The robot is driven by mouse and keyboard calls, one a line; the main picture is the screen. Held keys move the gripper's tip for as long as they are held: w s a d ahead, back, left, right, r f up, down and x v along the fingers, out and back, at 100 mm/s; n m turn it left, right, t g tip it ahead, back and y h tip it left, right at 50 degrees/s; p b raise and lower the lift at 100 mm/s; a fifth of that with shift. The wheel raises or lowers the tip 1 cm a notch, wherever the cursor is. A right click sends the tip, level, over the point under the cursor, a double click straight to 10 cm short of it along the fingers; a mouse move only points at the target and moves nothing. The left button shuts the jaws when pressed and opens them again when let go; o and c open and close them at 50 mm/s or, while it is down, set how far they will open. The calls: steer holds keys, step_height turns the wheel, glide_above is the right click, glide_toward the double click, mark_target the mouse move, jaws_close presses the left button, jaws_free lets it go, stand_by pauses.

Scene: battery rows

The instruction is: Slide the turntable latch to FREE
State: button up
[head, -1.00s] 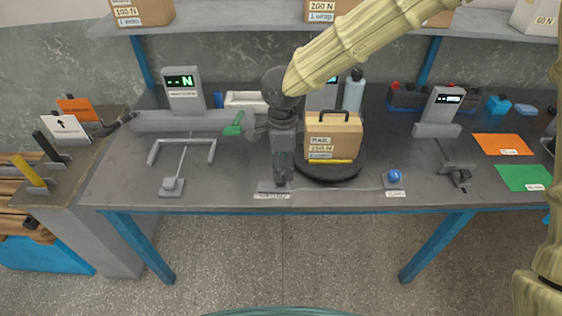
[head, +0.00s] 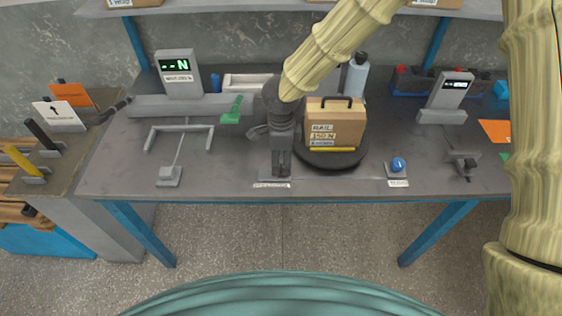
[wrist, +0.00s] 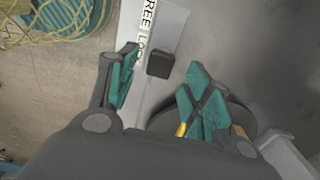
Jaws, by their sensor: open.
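The turntable (head: 345,160) is a dark round disc on the bench, with a cardboard box (head: 335,125) on it. In the wrist view its dark edge (wrist: 240,118) shows behind the right finger. The latch knob (wrist: 160,65) is a small dark block beside a white label (wrist: 147,22) whose visible letters read "REE LO". My gripper (wrist: 163,88) is open, with teal finger pads on either side of the line to the knob and no visible contact. In the head view my gripper (head: 281,170) points down over the bench's front edge, hiding the knob.
A blue ball-shaped knob (head: 398,164) stands on a plate to the right. A grey fork-shaped frame (head: 180,135) and a display (head: 178,72) are at left. A blue bottle (head: 356,74) stands behind the box. The bench front between gripper and blue knob is mostly clear.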

steer(key=shift+f, duration=1.1)
